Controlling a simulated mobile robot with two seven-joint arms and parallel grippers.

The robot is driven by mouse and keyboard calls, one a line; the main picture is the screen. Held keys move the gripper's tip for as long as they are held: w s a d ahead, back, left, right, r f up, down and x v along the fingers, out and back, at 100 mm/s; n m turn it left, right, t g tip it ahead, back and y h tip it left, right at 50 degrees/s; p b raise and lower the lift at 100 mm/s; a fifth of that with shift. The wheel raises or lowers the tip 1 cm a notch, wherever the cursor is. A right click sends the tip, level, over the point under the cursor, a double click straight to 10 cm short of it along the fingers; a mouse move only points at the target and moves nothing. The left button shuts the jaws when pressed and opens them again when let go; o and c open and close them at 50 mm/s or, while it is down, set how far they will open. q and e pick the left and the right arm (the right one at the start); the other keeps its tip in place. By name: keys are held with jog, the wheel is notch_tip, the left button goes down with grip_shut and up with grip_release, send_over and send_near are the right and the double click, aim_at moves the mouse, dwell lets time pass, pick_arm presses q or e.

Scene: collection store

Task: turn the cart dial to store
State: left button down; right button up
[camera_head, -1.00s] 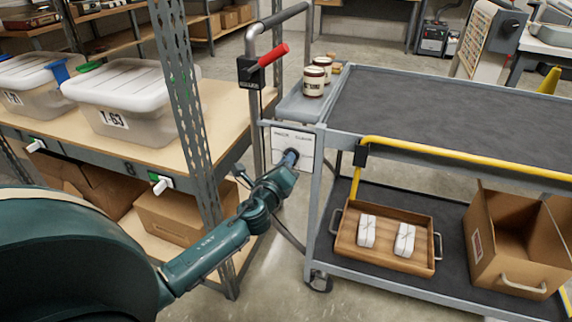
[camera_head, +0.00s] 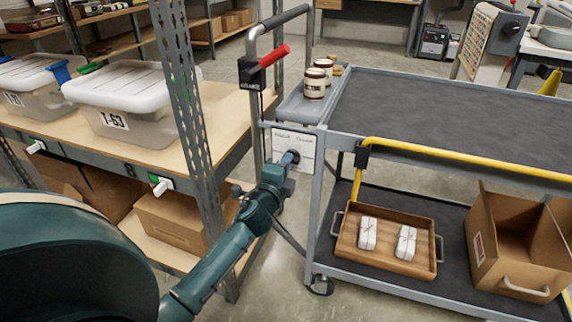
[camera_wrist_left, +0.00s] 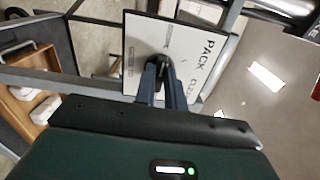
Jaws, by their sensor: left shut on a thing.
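The dial's white label plate (camera_head: 303,142) is on the near left end of the grey cart (camera_head: 325,150). My left gripper (camera_head: 290,158) reaches it from below and hides most of the dial. In the left wrist view my left gripper (camera_wrist_left: 163,84) is shut on the dark dial (camera_wrist_left: 158,66), in front of the plate (camera_wrist_left: 190,32). The word PACK reads along one side there; a smaller word at another edge is too blurred to read. I cannot tell which label the dial points at. My right gripper is not in view.
A shelf rack with lidded bins (camera_head: 135,100) stands close on the left, its post (camera_head: 190,120) near my arm. The cart carries jars (camera_head: 315,85), a wooden tray (camera_head: 388,265) and a cardboard box (camera_head: 500,275). A red lever (camera_head: 273,55) is on the cart's handle.

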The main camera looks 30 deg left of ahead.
pick_arm(q)
jog(key=shift+n, duration=0.3)
jog(key=c, duration=1.5)
grip_release()
jog(key=shift+o, duration=0.2)
jog(key=v, duration=1.3)
jog(key=shift+p, duration=0.35)
jog(key=shift+s+f, duration=0.1)
jog(key=shift+s, duration=0.05)
